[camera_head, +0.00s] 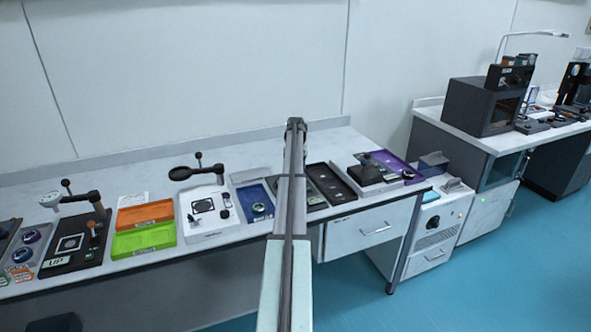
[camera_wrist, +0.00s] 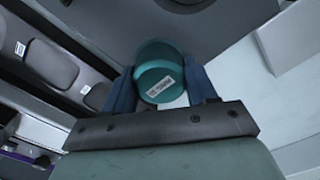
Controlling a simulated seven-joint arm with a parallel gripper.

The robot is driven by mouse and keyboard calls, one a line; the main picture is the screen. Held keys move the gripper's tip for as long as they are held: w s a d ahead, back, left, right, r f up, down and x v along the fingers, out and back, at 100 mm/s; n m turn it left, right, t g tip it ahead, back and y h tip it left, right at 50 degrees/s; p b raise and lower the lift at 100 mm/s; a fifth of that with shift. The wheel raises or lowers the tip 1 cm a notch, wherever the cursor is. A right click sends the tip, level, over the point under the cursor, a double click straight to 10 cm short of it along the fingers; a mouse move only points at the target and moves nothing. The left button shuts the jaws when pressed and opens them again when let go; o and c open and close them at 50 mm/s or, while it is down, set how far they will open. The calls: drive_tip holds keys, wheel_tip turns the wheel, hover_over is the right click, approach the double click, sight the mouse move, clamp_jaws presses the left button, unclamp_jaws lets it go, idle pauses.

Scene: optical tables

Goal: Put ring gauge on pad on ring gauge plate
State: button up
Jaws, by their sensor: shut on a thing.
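My gripper (camera_wrist: 160,82) is shut on a teal round piece with a white label (camera_wrist: 158,75), held between its two blue fingers; this seems to be the ring gauge. A grey plate (camera_wrist: 235,22) lies beyond and below the piece in the wrist view, with a dark round feature (camera_wrist: 185,3) cut off at the top edge. I cannot tell for sure whether it is the ring gauge plate. In the head view my arm covers the middle of the bench and hides the gripper's fingers and the held piece.
A dark tray with several recesses (camera_head: 331,184) lies right of my arm; its labelled recesses show in the wrist view (camera_wrist: 48,62). A blue tray (camera_head: 256,201) lies to the left. Further left are a white stand (camera_head: 207,212) and orange (camera_head: 146,215) and green (camera_head: 145,239) trays. A purple tray (camera_head: 397,166) is at right.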

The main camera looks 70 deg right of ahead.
drive_tip(key=o, duration=1.3)
drive_tip(key=shift+f, duration=0.1)
wheel_tip(320, 180, up, 12)
drive_tip(key=shift+r, duration=0.2)
